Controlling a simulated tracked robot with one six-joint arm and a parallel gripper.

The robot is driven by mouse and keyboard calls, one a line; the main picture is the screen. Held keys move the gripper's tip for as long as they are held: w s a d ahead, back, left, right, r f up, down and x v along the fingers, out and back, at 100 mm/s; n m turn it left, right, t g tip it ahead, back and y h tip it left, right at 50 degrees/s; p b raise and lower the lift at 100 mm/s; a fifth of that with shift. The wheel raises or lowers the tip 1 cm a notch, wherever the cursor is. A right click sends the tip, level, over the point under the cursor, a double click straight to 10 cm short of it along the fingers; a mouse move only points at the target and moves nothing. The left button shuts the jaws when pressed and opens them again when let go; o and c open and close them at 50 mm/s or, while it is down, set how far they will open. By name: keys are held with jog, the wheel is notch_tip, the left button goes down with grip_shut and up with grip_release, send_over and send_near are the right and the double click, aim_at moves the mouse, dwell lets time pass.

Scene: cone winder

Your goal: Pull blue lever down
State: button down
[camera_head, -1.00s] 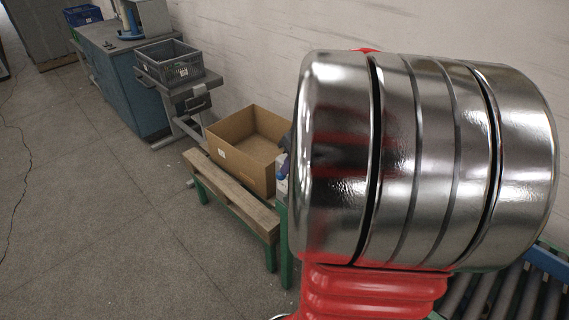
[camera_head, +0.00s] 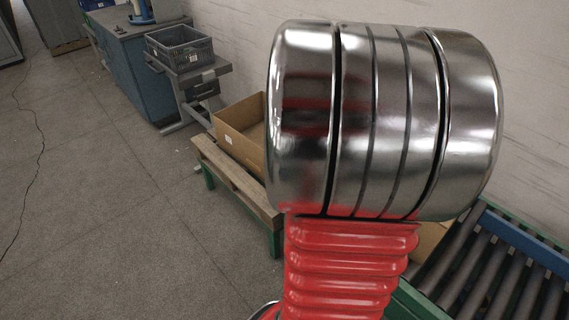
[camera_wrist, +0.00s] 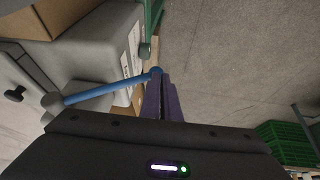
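The blue lever (camera_wrist: 108,88) shows in the wrist view as a thin rod. It runs from a grey round pivot (camera_wrist: 54,103) on a light grey machine housing (camera_wrist: 95,45) to a blue rounded end. My gripper (camera_wrist: 162,80) has purple fingers close together, with only a thin dark gap between them. Their tips are at the blue end of the lever and overlap it in the picture. I see nothing clearly held between them, and cannot tell whether they touch the lever. In the head view my own arm fills the middle and right; the lever and gripper are not visible there.
The head view shows a cardboard box (camera_head: 240,128) on a wooden-topped bench (camera_head: 235,182), a grey crate (camera_head: 180,46) on a stand and a roller conveyor (camera_head: 490,275) at right. A green crate (camera_wrist: 288,142) shows in the wrist view.

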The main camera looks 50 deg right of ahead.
jog(key=shift+s+f, duration=0.15)
jog(key=shift+f, duration=0.6)
jog(key=w+a+v, duration=0.1)
jog(key=a+v, duration=0.1)
jog(key=v, duration=1.2)
jog(key=shift+a, duration=0.2)
jog(key=shift+w, duration=0.1)
dwell(0.4)
